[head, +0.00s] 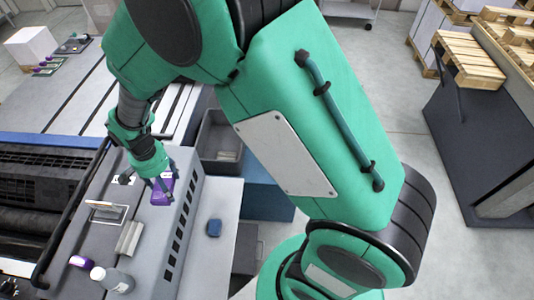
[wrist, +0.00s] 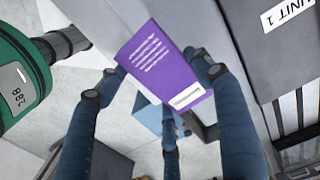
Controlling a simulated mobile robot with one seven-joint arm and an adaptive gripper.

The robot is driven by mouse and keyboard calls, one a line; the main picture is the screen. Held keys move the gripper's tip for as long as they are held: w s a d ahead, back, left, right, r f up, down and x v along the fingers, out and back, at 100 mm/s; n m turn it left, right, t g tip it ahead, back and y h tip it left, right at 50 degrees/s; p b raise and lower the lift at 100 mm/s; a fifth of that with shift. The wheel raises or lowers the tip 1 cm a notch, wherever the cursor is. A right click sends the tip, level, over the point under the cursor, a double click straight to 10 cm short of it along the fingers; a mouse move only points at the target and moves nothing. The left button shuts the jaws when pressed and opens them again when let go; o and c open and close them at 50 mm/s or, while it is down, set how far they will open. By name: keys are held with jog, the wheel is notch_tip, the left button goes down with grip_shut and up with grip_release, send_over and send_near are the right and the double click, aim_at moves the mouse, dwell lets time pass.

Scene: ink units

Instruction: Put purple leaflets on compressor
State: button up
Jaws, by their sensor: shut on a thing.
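The purple leaflets (head: 163,192) show white print and a white label in the wrist view (wrist: 158,62). My gripper (head: 158,180) is shut on them; in the wrist view its dark blue fingers (wrist: 155,78) sit around their edges. In the head view they are over the top of a long grey housing (head: 170,243) with dark side slots, possibly the compressor. I cannot tell whether they touch its top. In the wrist view a grey unit (wrist: 240,50) labelled "UNIT 1" is at the right.
A metal bracket (head: 130,236), a framed plate (head: 107,212), a purple roll (head: 82,262) and a white-capped bottle (head: 118,281) are on the housing. A grey bin (head: 221,136) stands behind. Wooden pallets (head: 470,60) are far right.

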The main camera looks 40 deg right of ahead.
notch_tip(320, 180, up, 3)
jog(key=shift+r, duration=0.15)
jog(key=w+d+n+b, duration=0.2)
jog(key=w+d+n, duration=0.2)
jog(key=d, duration=0.8)
jog(key=s+d+n+b, duration=0.2)
jog(key=d+n, duration=0.4)
jog(key=d, duration=1.2)
jog(key=s+d+n+b, duration=0.2)
jog(key=d+n, duration=0.4)
jog(key=d, duration=1.2)
jog(key=f, duration=4.5)
jog(key=shift+w+a+f, duration=0.1)
jog(key=shift+w, duration=0.1)
jog(key=w+d, duration=0.2)
jog(key=w, duration=0.2)
jog(key=w+d+f, duration=0.1)
jog(key=w+d, duration=0.2)
jog(key=w, duration=0.2)
jog(key=w+d, duration=0.3)
jog(key=w, duration=0.2)
jog(key=shift+f, duration=0.2)
